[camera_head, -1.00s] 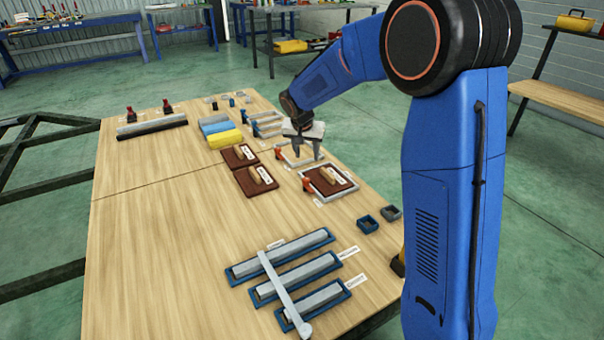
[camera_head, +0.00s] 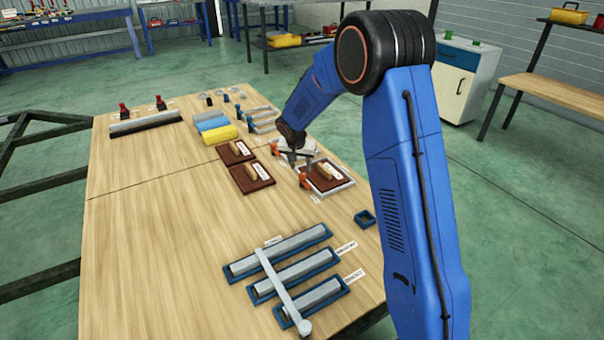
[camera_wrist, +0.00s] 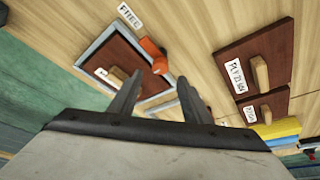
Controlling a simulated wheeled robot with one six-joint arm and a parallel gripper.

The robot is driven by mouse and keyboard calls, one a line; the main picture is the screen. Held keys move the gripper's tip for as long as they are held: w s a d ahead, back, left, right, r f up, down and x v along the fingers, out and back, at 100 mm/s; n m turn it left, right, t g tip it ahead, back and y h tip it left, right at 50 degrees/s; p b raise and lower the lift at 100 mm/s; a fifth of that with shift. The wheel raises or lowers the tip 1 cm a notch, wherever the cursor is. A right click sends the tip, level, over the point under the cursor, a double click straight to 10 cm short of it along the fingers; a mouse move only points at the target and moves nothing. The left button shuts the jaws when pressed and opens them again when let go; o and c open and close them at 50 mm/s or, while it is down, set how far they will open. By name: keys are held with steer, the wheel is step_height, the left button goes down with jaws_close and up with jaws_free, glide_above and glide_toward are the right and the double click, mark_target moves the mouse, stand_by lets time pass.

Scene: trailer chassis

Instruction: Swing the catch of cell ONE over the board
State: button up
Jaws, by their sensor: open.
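Two framed cells lie on the wooden bench. The nearer cell (camera_head: 347,184) holds a brown board (camera_head: 326,177) with a wooden handle; its orange catch (camera_head: 304,181) stands at the left edge. This cell also shows in the wrist view, with its board (camera_wrist: 121,57) and catch (camera_wrist: 153,54) beside a "FREE" label. The farther cell is mostly hidden by my gripper; its orange catch (camera_head: 275,149) shows at its left. Which cell is ONE cannot be read. My gripper (camera_head: 300,164) is open and empty, low over the area between the cells; its fingertips (camera_wrist: 160,80) appear apart in the wrist view.
Two loose brown boards (camera_head: 254,179) with handles and labels lie left of the cells. Yellow and blue blocks (camera_head: 219,134) lie behind them. A small blue box (camera_head: 365,219) and a barred rack (camera_head: 290,270) stand nearer. The bench's left middle is clear.

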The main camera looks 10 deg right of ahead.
mark_target(303, 174)
steer(key=shift+x, duration=3.05)
steer(key=c, duration=1)
